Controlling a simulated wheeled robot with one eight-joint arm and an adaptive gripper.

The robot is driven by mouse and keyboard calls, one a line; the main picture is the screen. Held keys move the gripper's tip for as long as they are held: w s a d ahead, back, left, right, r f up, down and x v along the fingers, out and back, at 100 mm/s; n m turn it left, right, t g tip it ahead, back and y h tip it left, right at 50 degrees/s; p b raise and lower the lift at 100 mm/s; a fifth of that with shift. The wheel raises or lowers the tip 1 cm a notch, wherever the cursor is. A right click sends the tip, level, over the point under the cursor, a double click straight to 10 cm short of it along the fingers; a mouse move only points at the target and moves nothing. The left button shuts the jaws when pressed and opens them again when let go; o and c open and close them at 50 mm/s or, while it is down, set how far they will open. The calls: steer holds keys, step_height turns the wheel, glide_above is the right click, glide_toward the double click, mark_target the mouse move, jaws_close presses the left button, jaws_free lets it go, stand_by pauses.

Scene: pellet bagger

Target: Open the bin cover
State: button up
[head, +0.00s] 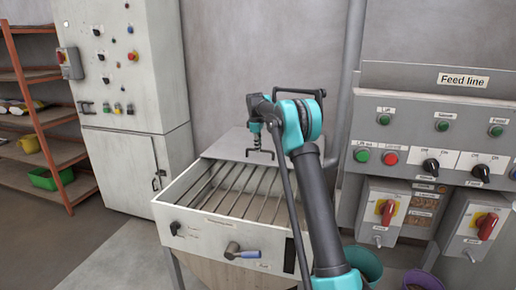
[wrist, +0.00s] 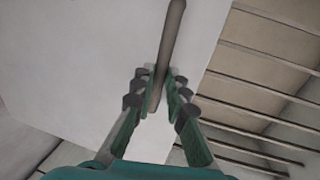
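The bin (head: 178,218) is a pale box with slanted grating bars over its opening, in the middle of the head view. The bin cover (head: 226,146) is a flat grey panel at the bin's back end; it also fills the left of the wrist view (wrist: 75,60). The grating bars in front of it are exposed. A dark bar handle (head: 268,154) stands on the cover. My gripper (head: 257,148) points down at this handle. In the wrist view, its fingers (wrist: 160,90) close in on both sides of the handle bar (wrist: 170,40) and seem to touch it.
A lever with a blue grip (head: 245,254) sticks out of the bin's front. The Feed line panel (head: 440,105) with switches stands close on the right. A tall cabinet (head: 130,80) and a red shelf (head: 40,120) stand left. Tubs (head: 365,262) sit on the floor at right.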

steer(key=o, duration=0.4)
step_height(320, 180, up, 12)
steer(key=s, duration=0.2)
steer(key=shift+s+a, duration=0.15)
steer(key=shift+a, duration=0.3)
steer(key=shift+f, duration=0.15)
